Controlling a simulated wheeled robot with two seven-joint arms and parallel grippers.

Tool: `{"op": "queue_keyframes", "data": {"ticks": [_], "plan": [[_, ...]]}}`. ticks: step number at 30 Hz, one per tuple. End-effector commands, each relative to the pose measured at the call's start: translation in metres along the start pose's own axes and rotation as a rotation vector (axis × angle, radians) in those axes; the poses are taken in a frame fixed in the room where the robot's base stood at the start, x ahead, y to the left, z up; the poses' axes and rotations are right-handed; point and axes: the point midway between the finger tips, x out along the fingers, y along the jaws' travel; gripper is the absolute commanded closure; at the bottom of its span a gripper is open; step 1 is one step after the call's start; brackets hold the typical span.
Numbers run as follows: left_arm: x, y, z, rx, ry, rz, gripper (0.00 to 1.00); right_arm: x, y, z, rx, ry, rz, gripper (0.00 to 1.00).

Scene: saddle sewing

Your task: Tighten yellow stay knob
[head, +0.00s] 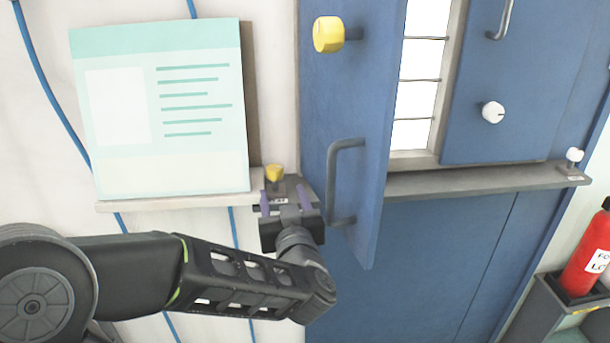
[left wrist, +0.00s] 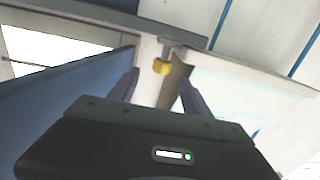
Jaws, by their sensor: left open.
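A small yellow stay knob (head: 274,172) sits on a grey bracket at the sill, just left of the open blue shutter. It also shows in the left wrist view (left wrist: 161,67), ahead of and between the fingers. My left gripper (head: 284,198) is open just below the knob in the head view, its purple fingers pointing up at it. In the left wrist view the fingers (left wrist: 157,88) are apart with nothing between their tips. The knob looks apart from the fingers. My right gripper is not in view.
The blue shutter (head: 345,95) with its grey handle (head: 333,180) stands close right of my left gripper. A larger yellow knob (head: 328,34) is on it. A poster board (head: 160,110) stands left. White knobs (head: 493,112) and a red extinguisher (head: 590,250) are at right.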

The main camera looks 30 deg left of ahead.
Motion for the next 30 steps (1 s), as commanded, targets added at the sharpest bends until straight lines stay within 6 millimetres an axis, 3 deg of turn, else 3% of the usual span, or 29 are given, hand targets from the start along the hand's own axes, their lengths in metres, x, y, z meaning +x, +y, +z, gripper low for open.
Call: {"op": "queue_keyframes", "data": {"ticks": [16,30], "plan": [[0.008,-0.001,-0.002,0.034,0.007,-0.005,0.43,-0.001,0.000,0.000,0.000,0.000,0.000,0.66],[0.071,-0.001,-0.003,0.034,0.008,-0.004,0.43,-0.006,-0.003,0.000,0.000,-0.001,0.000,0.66]]}}
